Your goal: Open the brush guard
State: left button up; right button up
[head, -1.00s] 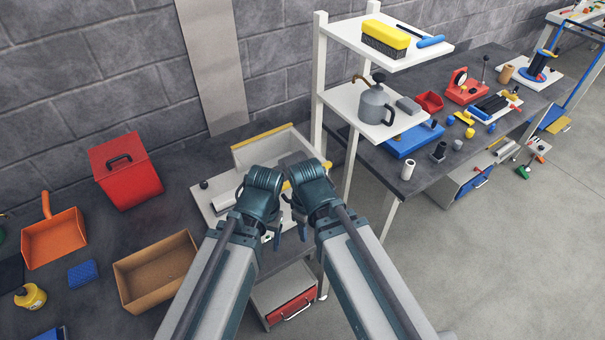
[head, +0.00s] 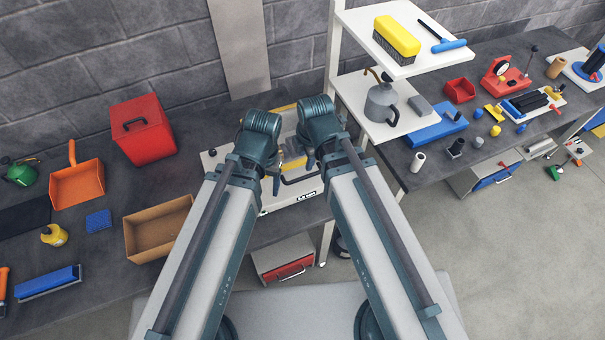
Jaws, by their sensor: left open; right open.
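A pale machine (head: 292,198) on a flat base stands on the dark bench, mostly behind my two arms. A yellow strip (head: 284,108) runs along its back edge, and a yellow part shows between my grippers. A dark bar-like handle (head: 300,180) shows at its front. I cannot tell which part is the brush guard, or whether it is open or shut. My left gripper (head: 274,180) points down over the machine's left-middle part, open. My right gripper (head: 303,160) is just right of it, also open. Both look empty; contact with the machine is hidden.
A white shelf rack (head: 410,60) holding a yellow brush (head: 397,38) and a grey oil can (head: 381,103) stands close to the right. A red-fronted drawer (head: 287,270) is below.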

aim_at(302, 178)
jog(key=f+b, duration=0.4)
jog(key=w+f+b, duration=0.1)
jog(key=f+b, duration=0.3)
jog(key=w+f+b, duration=0.1)
jog(key=f+b, duration=0.3)
jog(key=f, duration=0.1)
jog(key=shift+w+a+f+b, duration=0.1)
jog(key=shift+w+a+b, duration=0.15)
jog(key=shift+a+b, duration=0.1)
grip_shut()
dwell(0.9)
